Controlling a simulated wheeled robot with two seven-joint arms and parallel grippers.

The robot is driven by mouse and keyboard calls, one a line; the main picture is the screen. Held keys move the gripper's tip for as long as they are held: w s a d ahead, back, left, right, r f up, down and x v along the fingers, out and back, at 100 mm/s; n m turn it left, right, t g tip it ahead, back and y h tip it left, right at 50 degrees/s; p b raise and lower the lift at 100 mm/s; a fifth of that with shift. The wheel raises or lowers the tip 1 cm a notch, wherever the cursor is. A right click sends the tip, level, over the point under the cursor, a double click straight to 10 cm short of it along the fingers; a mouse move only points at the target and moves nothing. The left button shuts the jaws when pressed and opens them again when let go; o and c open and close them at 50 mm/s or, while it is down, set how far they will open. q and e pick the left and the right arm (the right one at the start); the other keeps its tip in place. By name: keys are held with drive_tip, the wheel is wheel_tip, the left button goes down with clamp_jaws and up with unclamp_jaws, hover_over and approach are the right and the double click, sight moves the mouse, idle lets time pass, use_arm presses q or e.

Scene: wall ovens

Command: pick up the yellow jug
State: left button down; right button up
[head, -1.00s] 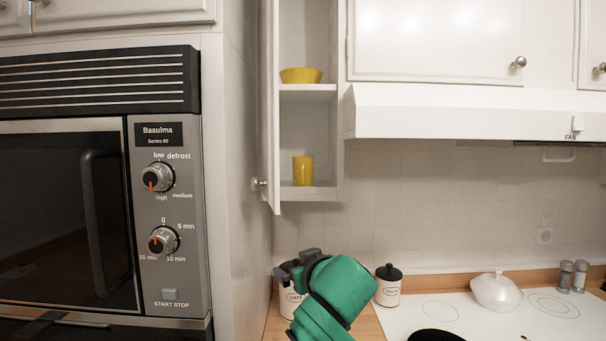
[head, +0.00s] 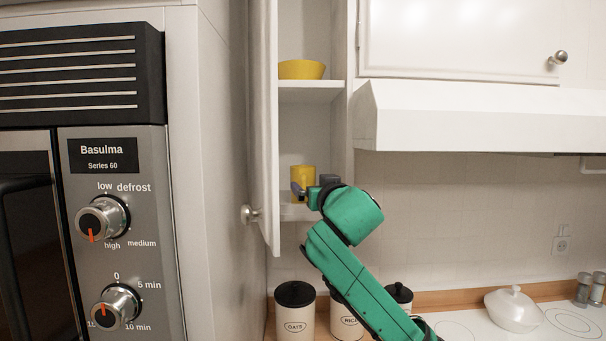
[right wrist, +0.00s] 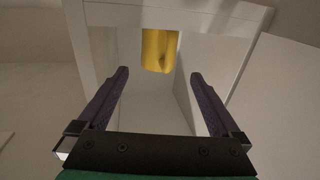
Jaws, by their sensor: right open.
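The yellow jug (head: 303,176) stands upright on the lower shelf of the open cupboard, its lower part hidden by my right gripper in the head view. In the right wrist view the jug (right wrist: 160,50) shows ahead, centred between the fingers and beyond their tips. My right gripper (head: 311,190) is raised in front of the cupboard opening. In the right wrist view my right gripper (right wrist: 157,80) is open, with nothing between its fingers. My left gripper is not in view.
The cupboard door (head: 264,130) stands open on the left. A yellow bowl (head: 302,69) sits on the shelf (head: 312,88) above. The range hood (head: 470,115) is to the right. Canisters, including one marked oats (head: 295,312), stand on the counter below.

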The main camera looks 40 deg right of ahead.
drive_tip(key=p+x, duration=0.1)
drive_tip(key=x, duration=0.2)
drive_tip(key=shift+w+d+f, duration=0.15)
drive_tip(key=shift+w+d, duration=0.15)
drive_tip(key=p+x, duration=0.4)
drive_tip(key=x, duration=0.1)
drive_tip(key=shift+w+f, duration=0.15)
drive_tip(key=shift+w+d+f, duration=0.1)
drive_tip(key=c, duration=0.5)
drive_tip(key=shift+f, duration=0.1)
clamp_jaws()
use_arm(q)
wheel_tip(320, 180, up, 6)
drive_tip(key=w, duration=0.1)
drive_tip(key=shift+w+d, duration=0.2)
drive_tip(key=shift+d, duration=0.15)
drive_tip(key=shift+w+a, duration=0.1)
